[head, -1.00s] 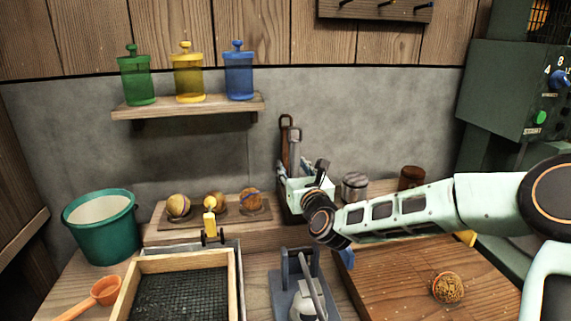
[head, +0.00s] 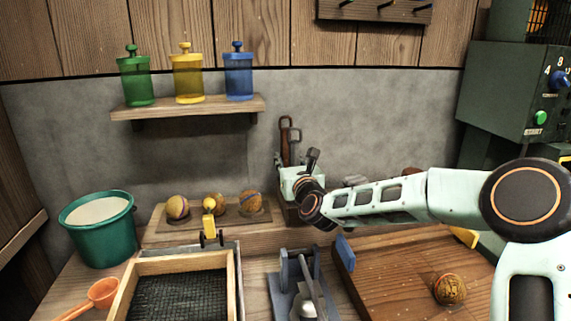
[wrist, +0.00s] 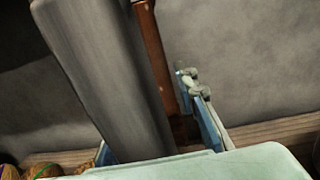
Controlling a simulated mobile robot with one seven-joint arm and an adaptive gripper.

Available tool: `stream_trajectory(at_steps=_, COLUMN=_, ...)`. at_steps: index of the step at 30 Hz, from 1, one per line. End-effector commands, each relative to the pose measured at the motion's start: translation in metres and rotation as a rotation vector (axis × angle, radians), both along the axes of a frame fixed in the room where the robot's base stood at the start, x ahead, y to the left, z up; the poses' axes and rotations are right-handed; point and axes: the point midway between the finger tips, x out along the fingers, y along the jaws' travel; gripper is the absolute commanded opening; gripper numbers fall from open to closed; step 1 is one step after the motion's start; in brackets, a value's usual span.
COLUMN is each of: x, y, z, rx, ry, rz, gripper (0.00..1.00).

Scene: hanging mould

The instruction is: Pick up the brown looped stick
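The brown looped stick (head: 285,135) stands upright at the back of the bench, its loop at the top against the grey wall. In the wrist view its brown shaft (wrist: 152,55) runs down behind a broad grey stick (wrist: 105,75), which hides part of it. My gripper (head: 298,178) is beside the sticks, in front of their lower part. In the wrist view a pale blue-grey part (wrist: 195,95), seemingly one finger, is just right of the brown shaft. The other fingertip is not clear, so I cannot tell how far apart they are. I see no grip on the stick.
A dark holder (head: 287,208) is under my gripper. Wound balls (head: 250,203) sit on a rack to the left. A grey metal device (head: 292,275) and a wooden tray (head: 395,290) with one ball (head: 449,289) are in front. The wall above the sticks is clear.

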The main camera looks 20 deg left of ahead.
Motion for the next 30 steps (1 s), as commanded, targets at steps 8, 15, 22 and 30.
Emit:
stream_trajectory(at_steps=8, x=0.0, y=0.0, z=0.0, rx=0.0, ry=0.0, rz=0.0, gripper=0.0)
stream_trajectory(at_steps=15, x=0.0, y=0.0, z=0.002, rx=0.001, ry=-0.002, rz=0.0, gripper=0.0)
stream_trajectory(at_steps=22, x=0.0, y=0.0, z=0.037, rx=0.002, ry=-0.006, rz=-0.001, gripper=0.0)
stream_trajectory(at_steps=30, x=0.0, y=0.0, z=0.112, rx=0.002, ry=-0.005, rz=-0.001, gripper=0.0)
